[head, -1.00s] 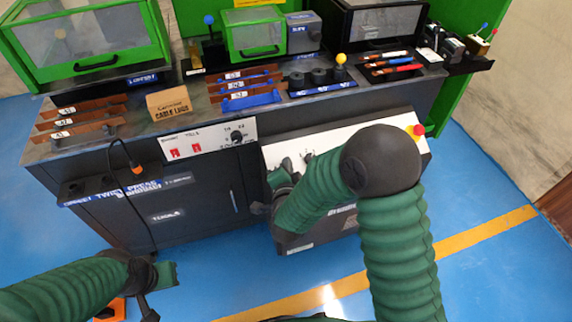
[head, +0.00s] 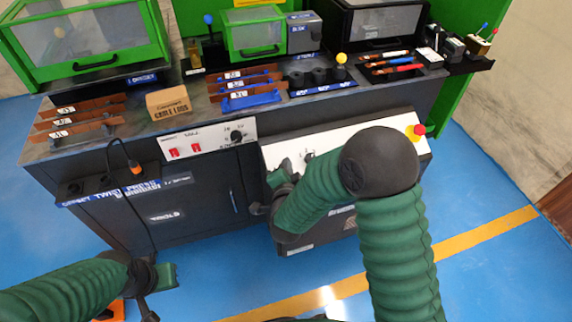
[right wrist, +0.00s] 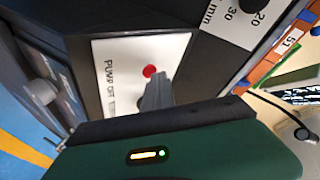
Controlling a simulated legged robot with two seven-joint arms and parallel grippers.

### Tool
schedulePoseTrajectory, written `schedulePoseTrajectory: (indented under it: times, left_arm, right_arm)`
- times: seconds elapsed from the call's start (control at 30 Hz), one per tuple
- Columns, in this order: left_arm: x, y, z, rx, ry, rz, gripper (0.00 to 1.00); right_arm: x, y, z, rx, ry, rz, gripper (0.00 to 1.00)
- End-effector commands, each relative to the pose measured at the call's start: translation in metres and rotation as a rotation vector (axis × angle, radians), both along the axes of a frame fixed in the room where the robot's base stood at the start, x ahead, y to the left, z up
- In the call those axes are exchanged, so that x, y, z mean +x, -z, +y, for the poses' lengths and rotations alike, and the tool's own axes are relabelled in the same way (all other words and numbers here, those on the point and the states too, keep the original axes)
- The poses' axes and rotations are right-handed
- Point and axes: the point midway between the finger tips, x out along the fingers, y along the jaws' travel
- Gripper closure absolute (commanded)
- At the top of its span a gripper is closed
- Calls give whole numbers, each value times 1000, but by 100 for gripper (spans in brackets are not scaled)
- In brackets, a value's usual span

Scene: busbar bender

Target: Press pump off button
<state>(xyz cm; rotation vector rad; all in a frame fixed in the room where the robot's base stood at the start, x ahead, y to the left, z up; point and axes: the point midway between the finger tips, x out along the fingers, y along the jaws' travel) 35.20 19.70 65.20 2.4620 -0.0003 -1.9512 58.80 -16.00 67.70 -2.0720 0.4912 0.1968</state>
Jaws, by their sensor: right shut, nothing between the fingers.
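In the right wrist view a round red button (right wrist: 150,71) sits on a white panel (right wrist: 118,58) lettered "PUMP OFF". The grey fingers of my right gripper (right wrist: 157,92) are shut and empty, with their tips just beside and below the button. I cannot tell whether they touch it. In the head view my right gripper (head: 257,208) is at the left side of the front control box, and my arm hides part of that box's top. I cannot make out the button there. My left gripper (head: 150,291) hangs low at the left, away from the bench; its jaw state is unclear.
The control box (head: 340,140) has a red emergency knob (head: 419,130) at its right end. The bench panel (head: 215,139) with red switches and a dial is close by on the left. A cable (head: 112,155) hangs at the bench front. The blue floor in front is mostly clear.

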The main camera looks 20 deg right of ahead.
Motion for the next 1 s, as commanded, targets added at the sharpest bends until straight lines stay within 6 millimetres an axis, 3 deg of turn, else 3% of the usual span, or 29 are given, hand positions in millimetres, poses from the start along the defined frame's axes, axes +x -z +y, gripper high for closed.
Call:
schedulePoseTrajectory:
  times: [0.43, 0.77, 1.0]
  left_arm:
    - [0, -15, 0, 0, 0, 0, 100]
    - [0, -14, 0, 0, 0, 0, 100]
    - [0, -31, 0, 0, 0, 0, 100]
  right_arm:
    - [-8, -17, 0, 0, 0, 1, 100]
    - [-9, -17, 0, 0, 0, 0, 100]
    - [-16, -36, 0, 0, 0, 0, 100]
